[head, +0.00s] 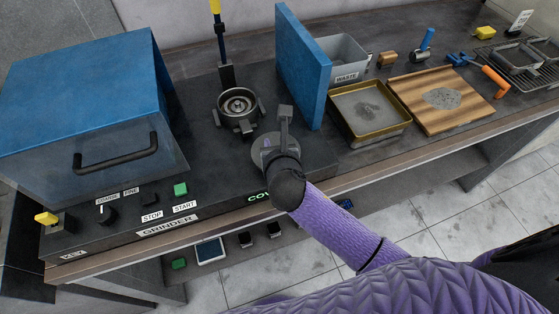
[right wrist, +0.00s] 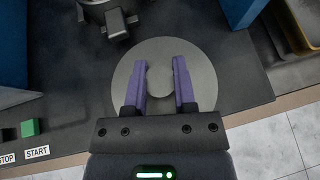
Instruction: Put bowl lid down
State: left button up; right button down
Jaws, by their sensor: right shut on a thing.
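The bowl lid (right wrist: 124,84) is a round grey disc with a raised round knob in its middle. In the right wrist view it lies under my right gripper (right wrist: 161,82), whose two purple fingers are shut on the knob. In the head view the lid (head: 262,150) is partly hidden by my right gripper (head: 279,146), at the front right part of the dark grinder base. I cannot tell whether the lid touches the surface. The open grinder bowl (head: 238,106) stands behind it to the left, with rings visible inside. My left gripper is not in view.
A blue upright panel (head: 303,66) stands behind the lid to the right. A blue hood with a black handle (head: 115,153) is at left. START (head: 184,207) and STOP (head: 151,217) labels are along the front. A tray of grey powder (head: 375,133) is at right.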

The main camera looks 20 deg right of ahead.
notch_tip(320, 180, down, 4)
jog(key=shift+s+r+b, duration=0.1)
jog(key=shift+b, duration=0.75)
jog(key=shift+r, duration=0.1)
jog(key=c, duration=0.5)
grip_release()
jog(key=shift+o, duration=0.4)
